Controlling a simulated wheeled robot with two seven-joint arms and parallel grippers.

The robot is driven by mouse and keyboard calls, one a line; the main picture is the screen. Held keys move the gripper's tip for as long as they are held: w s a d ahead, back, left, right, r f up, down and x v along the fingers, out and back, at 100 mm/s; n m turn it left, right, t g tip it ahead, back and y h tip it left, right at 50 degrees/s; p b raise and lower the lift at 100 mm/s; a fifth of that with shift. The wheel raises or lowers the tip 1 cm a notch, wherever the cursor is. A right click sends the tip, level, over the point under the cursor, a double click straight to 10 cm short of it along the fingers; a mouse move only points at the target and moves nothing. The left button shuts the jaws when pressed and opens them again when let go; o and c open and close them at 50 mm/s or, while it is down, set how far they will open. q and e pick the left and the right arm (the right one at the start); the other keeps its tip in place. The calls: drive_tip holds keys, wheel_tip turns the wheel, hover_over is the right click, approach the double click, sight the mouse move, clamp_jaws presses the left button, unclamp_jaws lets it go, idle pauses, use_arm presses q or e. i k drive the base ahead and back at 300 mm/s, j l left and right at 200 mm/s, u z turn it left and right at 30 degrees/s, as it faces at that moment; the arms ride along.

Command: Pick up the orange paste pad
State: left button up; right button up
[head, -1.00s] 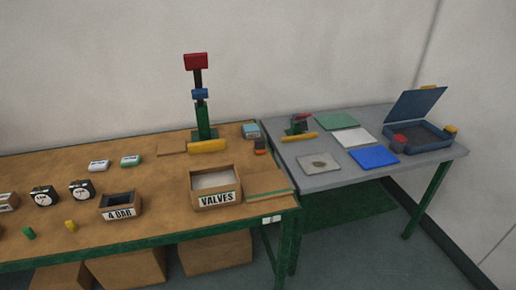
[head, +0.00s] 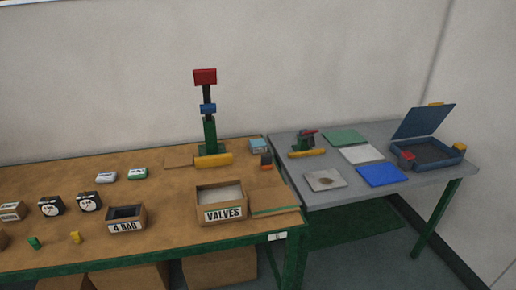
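A small orange and dark block (head: 266,160) stands near the back right corner of the brown workbench, beside a light blue box (head: 258,146). It is too small to tell whether it is the orange paste pad. Flat pads lie on the grey table: a green one (head: 344,137), a white one (head: 362,154), a blue one (head: 382,175) and a grey one with a dark smear (head: 325,180). None of these flat pads looks orange. Neither of my grippers is in view.
The brown workbench (head: 165,218) holds the VALVES box (head: 222,214), the 4 BAR box (head: 126,227), gauges and a green stand (head: 210,136). The grey table (head: 345,199) adjoins on the right, with an open blue case (head: 432,152) and a yellow-handled green tool (head: 306,153).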

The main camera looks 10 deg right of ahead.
sight(266, 160)
drive_tip(key=l+u, duration=0.1)
drive_tip(key=u, duration=0.3)
drive_tip(key=l+u, duration=0.1)
drive_tip(key=u, duration=0.25)
drive_tip(key=l+u, duration=0.1)
drive_tip(key=u, duration=0.3)
drive_tip(key=l+u, duration=0.2)
drive_tip(key=l, duration=0.25)
drive_tip(key=k+l+u, duration=0.15)
drive_tip(key=l, duration=0.25)
drive_tip(key=k+l+u, duration=0.2)
drive_tip(key=l, duration=0.2)
drive_tip(key=l+u, duration=0.15)
drive_tip(key=l, duration=0.3)
drive_tip(key=k+l+u, duration=0.2)
drive_tip(key=l, duration=0.15)
drive_tip(key=k+l+u, duration=0.2)
drive_tip(key=l, duration=0.15)
